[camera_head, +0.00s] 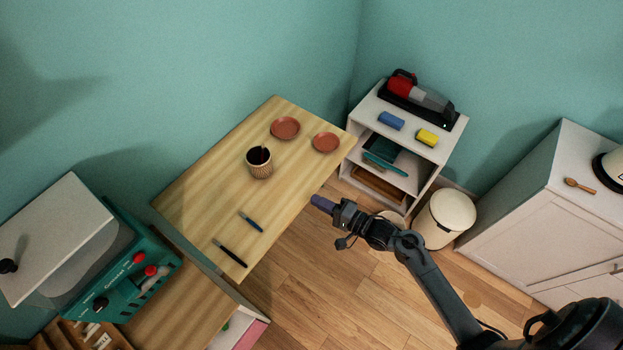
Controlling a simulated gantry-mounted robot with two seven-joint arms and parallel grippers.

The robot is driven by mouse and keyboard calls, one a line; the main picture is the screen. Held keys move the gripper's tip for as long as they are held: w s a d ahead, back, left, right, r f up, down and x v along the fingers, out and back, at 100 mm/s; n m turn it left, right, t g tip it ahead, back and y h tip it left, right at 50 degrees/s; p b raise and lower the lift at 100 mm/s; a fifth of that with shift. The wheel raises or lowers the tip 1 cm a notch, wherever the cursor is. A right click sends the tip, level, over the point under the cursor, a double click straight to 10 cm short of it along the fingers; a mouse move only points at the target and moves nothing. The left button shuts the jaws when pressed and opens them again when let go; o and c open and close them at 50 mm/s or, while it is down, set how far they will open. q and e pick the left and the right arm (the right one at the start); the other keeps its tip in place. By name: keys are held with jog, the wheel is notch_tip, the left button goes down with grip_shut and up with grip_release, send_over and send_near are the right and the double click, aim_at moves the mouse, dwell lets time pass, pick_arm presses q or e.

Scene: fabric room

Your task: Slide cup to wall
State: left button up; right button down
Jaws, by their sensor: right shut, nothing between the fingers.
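A ribbed tan cup (260,168) with a dark inside stands upright on the wooden table (195,200), near the middle. A thin stick shows at its mouth. The teal wall (200,70) runs behind the table's far left side, with bare table between it and the cup. My right gripper (322,204) is shut and empty, off the table's right edge and to the lower right of the cup, apart from it. My left gripper does not show.
Two reddish-brown saucers (285,128) (326,142) lie at the table's far end. A blue pen (251,222) and a dark pen (230,253) lie at its near end. A white shelf (428,152) and a cream bin (446,217) stand to the right.

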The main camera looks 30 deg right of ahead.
jog(key=w+b, duration=0.1)
jog(key=w, duration=0.1)
send_near(269, 168)
jog(key=shift+t, duration=0.3)
jog(key=x, duration=0.5)
jog(key=shift+w+a+f, duration=0.1)
jog(key=shift+w+a, duration=0.1)
jog(key=shift+a, duration=0.05)
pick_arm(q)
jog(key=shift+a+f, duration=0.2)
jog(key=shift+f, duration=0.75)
pick_arm(e)
jog(key=shift+w+a, duration=0.3)
jog(key=shift+w, duration=0.25)
